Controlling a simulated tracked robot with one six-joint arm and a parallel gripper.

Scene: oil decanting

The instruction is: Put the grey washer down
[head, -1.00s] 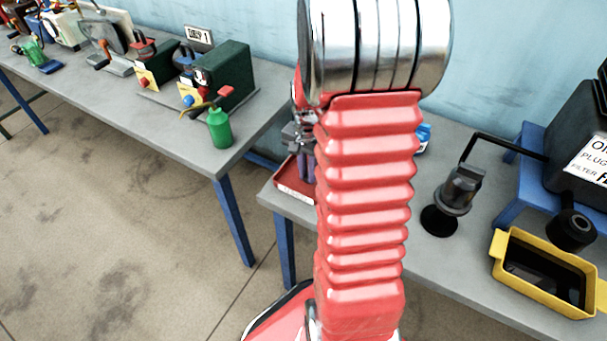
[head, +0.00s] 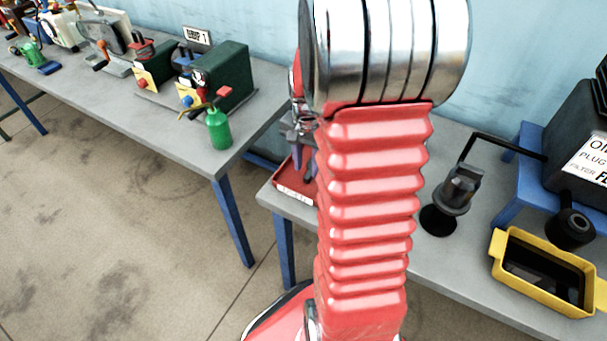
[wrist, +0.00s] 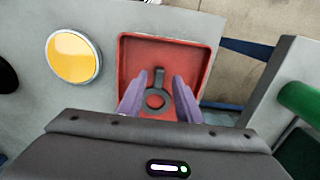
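The grey washer (wrist: 157,98), a dark ring with a short tab, shows in the wrist view inside the red tray (wrist: 206,50). It appears to lie on the tray's floor, between my fingertips. My gripper (wrist: 159,82) is open, with one purple finger on each side of the ring; small gaps seem to separate them from it.
A round amber-topped container (wrist: 73,56) stands left of the tray. In the head view, a black-based stand (head: 440,220) and a yellow pan (head: 545,300) are to the right. A green oil can (head: 219,130) stands on the other bench, across a gap.

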